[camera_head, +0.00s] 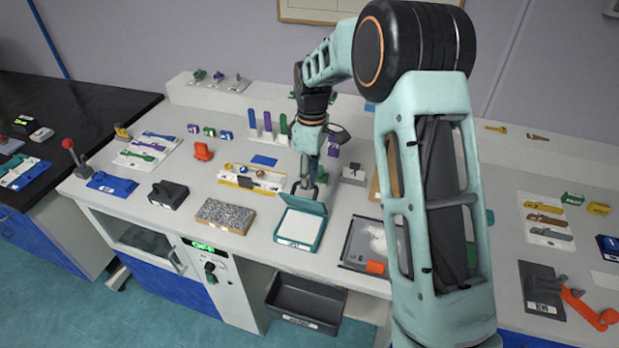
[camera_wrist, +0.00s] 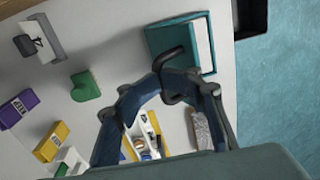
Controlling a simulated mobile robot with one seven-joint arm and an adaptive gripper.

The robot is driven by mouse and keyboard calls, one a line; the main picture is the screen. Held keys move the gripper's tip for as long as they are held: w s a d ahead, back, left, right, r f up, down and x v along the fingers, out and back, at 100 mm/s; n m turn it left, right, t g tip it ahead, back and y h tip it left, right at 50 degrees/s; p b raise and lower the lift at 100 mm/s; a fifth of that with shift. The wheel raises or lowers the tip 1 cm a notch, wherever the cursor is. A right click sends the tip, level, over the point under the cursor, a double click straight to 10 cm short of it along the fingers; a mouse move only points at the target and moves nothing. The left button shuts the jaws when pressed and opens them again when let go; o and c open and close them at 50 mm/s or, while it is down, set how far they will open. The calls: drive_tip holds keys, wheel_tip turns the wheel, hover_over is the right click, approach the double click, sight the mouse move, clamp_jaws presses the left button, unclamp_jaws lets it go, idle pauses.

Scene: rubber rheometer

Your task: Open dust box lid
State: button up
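The dust box appears to be the teal box (camera_head: 277,238) near the front edge of the bench, with a white surface inside its rim. Its teal lid (camera_head: 303,204) stands raised at the back, tilted away from the white part. In the wrist view the lid (camera_wrist: 168,52) is beside the white interior (camera_wrist: 203,42). My gripper (camera_head: 306,187) is just behind the lid's back edge, pointing down. In the wrist view its fingers (camera_wrist: 170,85) curve together and look shut, with nothing seen between them. Whether a fingertip touches the lid is unclear.
A speckled grey block (camera_head: 225,215) lies left of the box, and a dark tray with white powder (camera_head: 362,240) lies right. A white-and-yellow holder (camera_head: 250,178) stands behind to the left. A dark open bin (camera_head: 303,303) is below the bench front.

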idle(0.3)
drive_tip(key=w+d+r+p, duration=0.3)
drive_tip(key=w+r+p, duration=0.2)
drive_tip(key=w+r, duration=0.3)
drive_tip(key=shift+w+p, duration=0.35)
drive_tip(key=shift+w, duration=0.15)
idle(0.7)
drive_tip(key=shift+d, duration=0.1)
wheel_tip(320, 180, up, 12)
drive_tip(key=shift+w+d, duration=0.15)
drive_tip(key=shift+w, duration=0.3)
idle(0.4)
drive_tip(key=shift+c, duration=0.3)
